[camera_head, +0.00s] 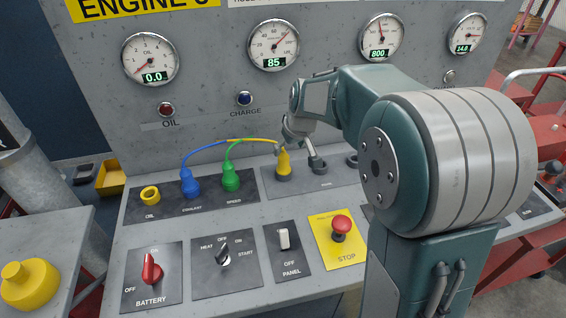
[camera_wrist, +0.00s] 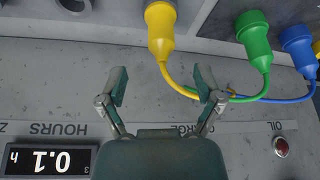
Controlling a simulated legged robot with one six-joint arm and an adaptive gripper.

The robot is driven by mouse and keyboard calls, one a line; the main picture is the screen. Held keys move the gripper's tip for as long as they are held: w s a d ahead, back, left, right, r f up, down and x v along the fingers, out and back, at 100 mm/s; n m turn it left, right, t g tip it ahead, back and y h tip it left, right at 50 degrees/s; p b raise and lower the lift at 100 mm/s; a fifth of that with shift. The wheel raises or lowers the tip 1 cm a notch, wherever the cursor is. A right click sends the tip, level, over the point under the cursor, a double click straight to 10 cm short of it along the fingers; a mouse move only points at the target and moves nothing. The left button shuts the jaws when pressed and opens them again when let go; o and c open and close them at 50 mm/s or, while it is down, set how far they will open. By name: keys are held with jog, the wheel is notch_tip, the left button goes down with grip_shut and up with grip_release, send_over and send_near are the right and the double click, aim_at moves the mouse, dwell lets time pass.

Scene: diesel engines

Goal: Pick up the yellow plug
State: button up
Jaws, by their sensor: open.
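The yellow plug (camera_head: 284,163) stands upright in the panel's socket row, right of the green plug (camera_head: 230,178). Its yellow cable arches left toward the green and blue plugs. My gripper (camera_head: 297,143) is right above the yellow plug, and part of it is hard to make out there. In the wrist view, my gripper (camera_wrist: 160,80) is open with its two fingers spread and nothing held. The yellow plug (camera_wrist: 160,30) lies just past the fingertips, roughly centred between them. Its cable bends down between the fingers and passes by the right one.
The blue plug (camera_head: 190,183) and an empty yellow socket (camera_head: 150,195) are left of the green plug. The gauge panel (camera_head: 210,85) rises close behind my gripper. A red stop button (camera_head: 341,225) and switches are in front. A yellow cap (camera_head: 30,285) is at lower left.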

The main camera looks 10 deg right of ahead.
aim_at(284, 156)
jog(key=x, duration=0.6)
jog(key=shift+w+a+f, duration=0.1)
jog(key=shift+w+a, duration=0.1)
jog(key=shift+a, duration=0.1)
jog(key=shift+w+d+f, duration=0.1)
jog(key=shift+d+f, duration=0.1)
jog(key=shift+f, duration=0.05)
jog(key=shift+a, duration=0.15)
grip_shut()
